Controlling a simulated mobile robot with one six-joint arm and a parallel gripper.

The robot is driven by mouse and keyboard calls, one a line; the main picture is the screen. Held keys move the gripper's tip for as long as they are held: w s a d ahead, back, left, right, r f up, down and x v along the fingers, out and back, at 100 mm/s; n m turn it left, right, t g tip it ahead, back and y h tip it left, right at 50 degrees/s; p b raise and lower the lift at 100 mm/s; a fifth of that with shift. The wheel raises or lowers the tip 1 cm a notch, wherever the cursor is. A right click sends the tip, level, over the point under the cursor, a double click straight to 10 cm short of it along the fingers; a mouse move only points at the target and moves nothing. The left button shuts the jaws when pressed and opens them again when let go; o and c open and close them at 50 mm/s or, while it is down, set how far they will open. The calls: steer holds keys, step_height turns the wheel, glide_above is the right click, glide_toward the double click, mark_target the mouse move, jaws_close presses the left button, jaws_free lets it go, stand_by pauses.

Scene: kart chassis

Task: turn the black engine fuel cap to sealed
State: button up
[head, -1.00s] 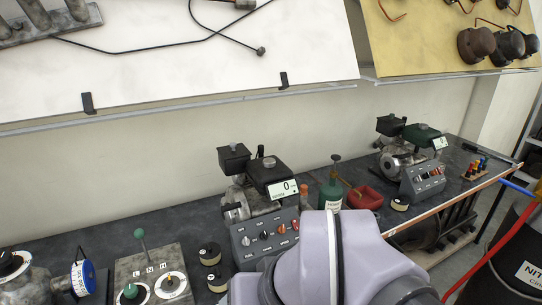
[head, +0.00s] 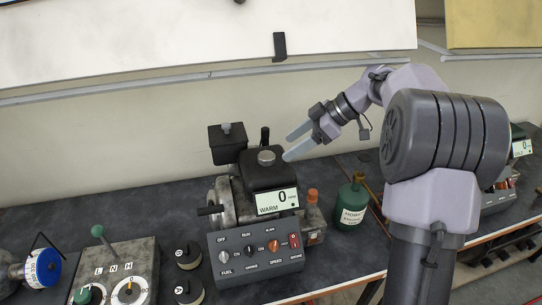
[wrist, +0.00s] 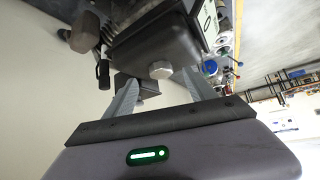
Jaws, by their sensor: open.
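The black engine (head: 228,198) stands on the bench in the head view, with a black fuel tank (head: 262,176) on top. Its grey metal fuel cap (head: 266,156) sits on the tank's upper face. The cap also shows in the wrist view (wrist: 160,70), between and beyond the fingertips. My gripper (head: 291,146) is open and empty, just right of the cap and slightly above it. It seems apart from the cap. In the wrist view my gripper (wrist: 158,82) has its two fingers spread toward the cap. I cannot read any mark showing the cap's turned position.
A black box (head: 228,146) stands left of the tank. A control panel (head: 254,250) with several knobs is in front. A green bottle (head: 350,208) stands right of the engine, below my arm. A lever box (head: 118,265) and two small round pieces are at left.

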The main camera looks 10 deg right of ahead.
mark_target(267, 155)
steer(key=shift+w+a+f, duration=0.1)
steer(key=shift+w+a, duration=0.15)
steer(key=shift+a, duration=0.4)
steer(key=shift+w+a+f, duration=0.1)
steer(key=shift+w+a, duration=0.1)
steer(key=shift+a, duration=0.4)
steer(key=shift+b+x, duration=1.1)
steer(key=shift+x, duration=1.25)
steer(key=shift+w+r, duration=0.1)
steer(key=shift+r, duration=0.05)
steer(key=shift+c, duration=0.3)
steer(key=c, duration=1.3)
steer(key=shift+c, duration=0.2)
